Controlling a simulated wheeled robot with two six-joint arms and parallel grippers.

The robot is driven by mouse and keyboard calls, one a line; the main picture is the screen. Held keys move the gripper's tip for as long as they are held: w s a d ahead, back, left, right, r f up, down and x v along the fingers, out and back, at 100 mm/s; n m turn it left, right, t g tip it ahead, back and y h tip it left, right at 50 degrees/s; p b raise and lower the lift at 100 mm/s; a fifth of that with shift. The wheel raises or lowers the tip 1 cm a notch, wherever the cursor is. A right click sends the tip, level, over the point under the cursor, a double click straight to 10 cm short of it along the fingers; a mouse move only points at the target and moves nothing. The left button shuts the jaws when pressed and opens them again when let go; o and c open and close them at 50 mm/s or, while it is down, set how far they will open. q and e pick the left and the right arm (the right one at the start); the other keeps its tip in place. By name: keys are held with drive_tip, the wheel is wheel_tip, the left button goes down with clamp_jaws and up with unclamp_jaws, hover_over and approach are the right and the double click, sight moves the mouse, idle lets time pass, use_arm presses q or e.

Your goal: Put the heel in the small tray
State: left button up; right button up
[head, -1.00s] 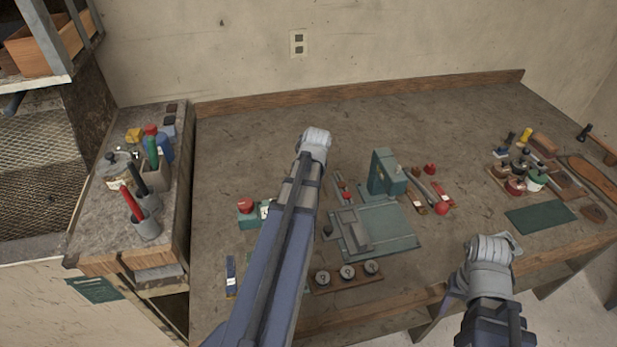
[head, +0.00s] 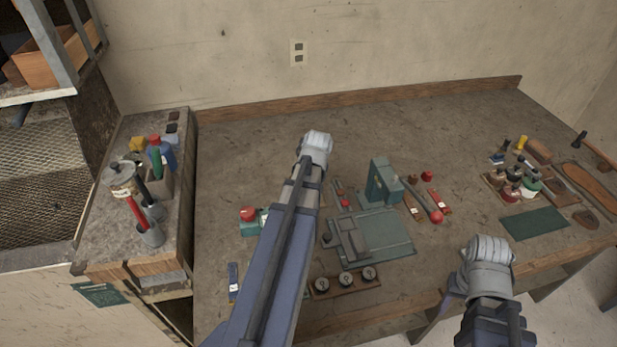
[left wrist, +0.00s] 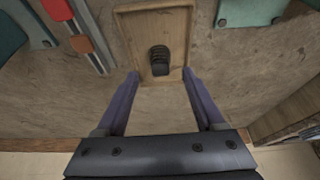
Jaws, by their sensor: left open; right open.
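In the left wrist view, a dark ribbed block (left wrist: 159,61), which looks like the heel, sits in a small shallow wooden tray (left wrist: 127,28). My left gripper (left wrist: 160,74) is open, its two purple fingers on either side of the tray's near end, with nothing held between them. The block lies just past the fingertips, near the middle line. In the head view my left arm hides this spot, and the left jaws do not show. My right gripper (head: 489,262) is at the bench's front edge at lower right; its fingers are hard to make out and nothing shows held.
A green stitching machine (head: 383,181) with its base plate (head: 385,238) stands mid-bench. A wooden holder (head: 325,290) with round pieces is in front. Red-ended tools (head: 436,212) lie beside the machine. A green mat (head: 534,223) lies right. The back of the bench is clear.

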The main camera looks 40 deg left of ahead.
use_arm(q)
drive_tip(key=p+v, duration=0.6)
drive_tip(key=v, duration=0.2)
drive_tip(key=shift+r+p, duration=0.25)
drive_tip(key=shift+p, duration=0.1)
drive_tip(key=shift+d+f, duration=0.1)
drive_tip(key=shift+d, duration=0.05)
drive_tip(key=d+f+m+g+h, duration=0.15)
drive_tip(key=d+m, duration=0.55)
drive_tip(key=d, duration=1.4)
drive_tip(key=s+d+m+g, duration=0.1)
drive_tip(key=s+d+m, duration=0.6)
drive_tip(key=d, duration=0.8)
drive_tip(key=shift+s+d+h, duration=0.35)
drive_tip(key=shift+s, duration=0.8)
drive_tip(key=shift+g, duration=0.25)
drive_tip(key=shift+f+b, duration=0.25)
drive_tip(key=shift+b, duration=0.05)
